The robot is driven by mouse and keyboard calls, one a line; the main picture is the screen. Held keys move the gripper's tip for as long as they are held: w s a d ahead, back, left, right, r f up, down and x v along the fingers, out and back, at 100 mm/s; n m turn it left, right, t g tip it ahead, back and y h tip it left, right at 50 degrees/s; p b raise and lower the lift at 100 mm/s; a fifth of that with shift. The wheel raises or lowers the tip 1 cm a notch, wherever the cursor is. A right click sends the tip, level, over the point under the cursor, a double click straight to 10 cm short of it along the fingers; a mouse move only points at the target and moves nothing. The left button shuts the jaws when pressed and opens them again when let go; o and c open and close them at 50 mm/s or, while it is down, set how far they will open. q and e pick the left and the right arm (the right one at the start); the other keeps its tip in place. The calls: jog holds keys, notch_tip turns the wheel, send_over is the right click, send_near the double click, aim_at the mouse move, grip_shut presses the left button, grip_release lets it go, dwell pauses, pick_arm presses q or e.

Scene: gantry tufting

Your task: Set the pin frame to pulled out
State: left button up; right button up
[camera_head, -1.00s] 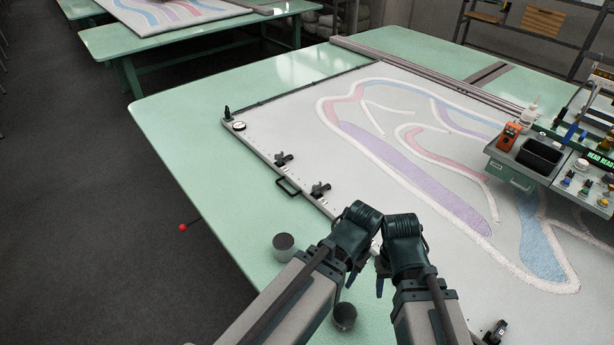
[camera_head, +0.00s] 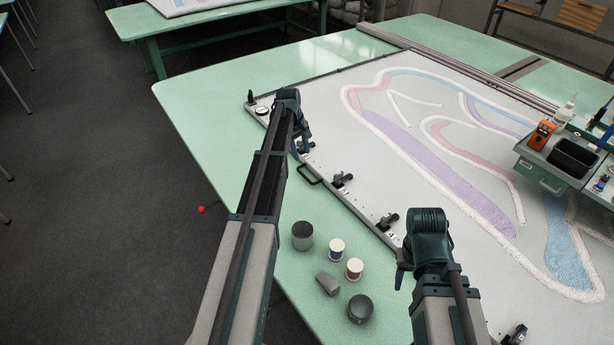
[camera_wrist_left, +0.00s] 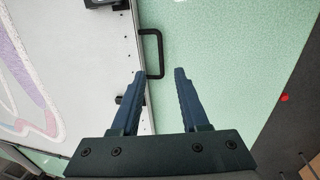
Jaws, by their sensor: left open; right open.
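The pin frame (camera_head: 268,136) is a pale edged frame lying on the green table, under the tufted cloth. A dark U-shaped handle (camera_head: 309,175) stands out from its near left edge; it also shows in the left wrist view (camera_wrist_left: 161,50). My left gripper (camera_head: 301,150) is open close to the handle. In the left wrist view, the fingertips (camera_wrist_left: 160,72) lie on either side of the handle's near end in the picture; I see no contact and cannot tell the height gap. My right gripper (camera_head: 403,272) is open and empty near the frame's front edge.
Dark clamps (camera_head: 343,181) sit along the frame edge. A tool tray (camera_head: 545,165) is at right.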

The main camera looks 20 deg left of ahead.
aim_at(308, 179)
pick_arm(q)
jog(key=shift+f, duration=0.15)
pick_arm(e)
jog(key=shift+f, duration=0.15)
pick_arm(q)
jog(key=f+b, duration=0.4)
jog(key=w+d+f+b, duration=0.1)
jog(key=f+b, duration=0.4)
jog(key=w+f+b, duration=0.1)
jog(key=f+b, duration=0.3)
jog(key=shift+d+f+b, duration=0.15)
jog(key=shift+d+b, duration=0.05)
jog(key=shift+b, duration=0.15)
pick_arm(e)
notch_tip(308, 179, down, 13)
jog(key=shift+f, duration=0.2)
jog(key=shift+r, duration=0.1)
pick_arm(q)
grip_shut()
